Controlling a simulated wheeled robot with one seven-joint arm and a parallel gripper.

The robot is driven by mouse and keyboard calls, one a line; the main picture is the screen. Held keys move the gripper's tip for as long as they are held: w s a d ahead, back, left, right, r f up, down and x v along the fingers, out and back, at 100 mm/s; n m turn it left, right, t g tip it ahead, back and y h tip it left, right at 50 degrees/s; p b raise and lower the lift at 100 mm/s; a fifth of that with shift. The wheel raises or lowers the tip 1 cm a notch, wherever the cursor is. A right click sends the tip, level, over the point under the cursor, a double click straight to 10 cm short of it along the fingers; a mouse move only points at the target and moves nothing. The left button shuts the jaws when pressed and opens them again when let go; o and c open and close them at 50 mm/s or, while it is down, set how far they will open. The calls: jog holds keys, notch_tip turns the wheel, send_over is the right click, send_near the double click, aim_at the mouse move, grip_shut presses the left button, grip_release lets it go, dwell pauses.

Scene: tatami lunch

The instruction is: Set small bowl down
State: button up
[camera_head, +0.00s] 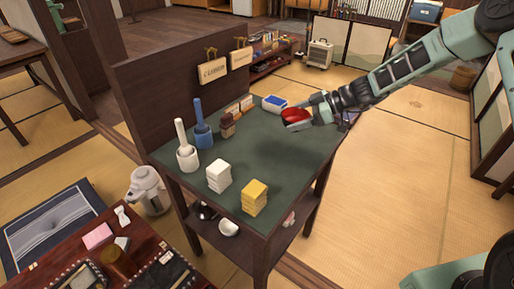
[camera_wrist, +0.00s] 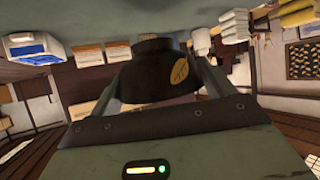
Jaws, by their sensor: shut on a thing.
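The small bowl (camera_head: 291,114) has a red inside and is held near the right side of the green-topped table (camera_head: 200,165). In the wrist view the bowl (camera_wrist: 160,84) shows a dark outside with a gold leaf mark. My gripper (camera_head: 298,121) is shut on the bowl, with a finger on each side of it in the wrist view. The bowl appears to be above the tabletop; the exact gap is hard to tell.
A blue-and-white box (camera_head: 274,103) stands close behind the bowl. A white stack (camera_head: 219,177), a yellow stack (camera_head: 254,197), and white (camera_head: 187,157) and blue (camera_head: 202,135) mortars stand further left. A dark upright panel (camera_head: 160,90) edges the table. The right front tabletop is clear.

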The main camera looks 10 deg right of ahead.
aim_at(283, 143)
jog(key=shift+w+a+r+n+g+b, duration=0.3)
jog(key=shift+a+r, duration=0.05)
jog(key=shift+r, duration=0.35)
jog(key=shift+w+a+b, duration=0.45)
jog(key=shift+b, duration=0.7)
jog(key=shift+w+a+r+b, duration=0.15)
jog(key=shift+w+a+b, duration=0.3)
jog(key=shift+b, duration=0.45)
jog(key=shift+w, duration=0.15)
notch_tip(283, 143, down, 9)
jog(key=shift+a+f+p, duration=0.1)
jog(key=shift+f+p, duration=0.05)
jog(key=shift+p, duration=0.2)
jog(key=shift+f, duration=0.15)
jog(key=o, duration=0.9)
